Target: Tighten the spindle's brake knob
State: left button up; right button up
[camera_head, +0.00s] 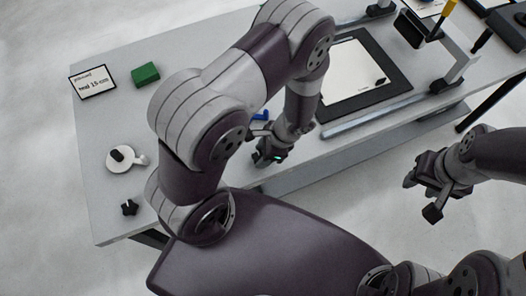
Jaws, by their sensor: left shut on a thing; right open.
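A black star-shaped knob (130,207) sits at the table's front left corner. A white round piece with a black top and a small side arm (122,158) stands behind it. I cannot tell from this view which part is the spindle's brake knob. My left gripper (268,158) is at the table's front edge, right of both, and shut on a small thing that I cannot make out. My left arm hides the table's middle. My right gripper (420,198) is open and empty, off the table's front edge.
A green block (145,74) and a printed card (92,83) lie at the back left. A blue item (261,116) lies partly hidden behind my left arm. A black-framed white sheet (352,76), a metal rail (390,111) and a yellow-handled tool (444,17) occupy the right side.

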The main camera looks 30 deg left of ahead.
pick_arm(q)
jog(key=shift+w, duration=0.1)
jog(key=o, duration=1.1)
jog(key=shift+c, duration=0.2)
jog(key=v, duration=1.2)
jog(key=shift+d+r, duration=0.15)
jog(key=shift+r, duration=0.2)
jog(key=s+a+r+n+t+h, duration=0.1)
jog(key=a+r+n+t+h, duration=0.2)
jog(key=r+n, duration=0.4)
jog(key=a+n+h, duration=0.1)
jog(key=a+n, duration=0.1)
jog(key=n, duration=0.3)
jog(key=shift+s+n, duration=0.3)
jog(key=shift+s, duration=0.1)
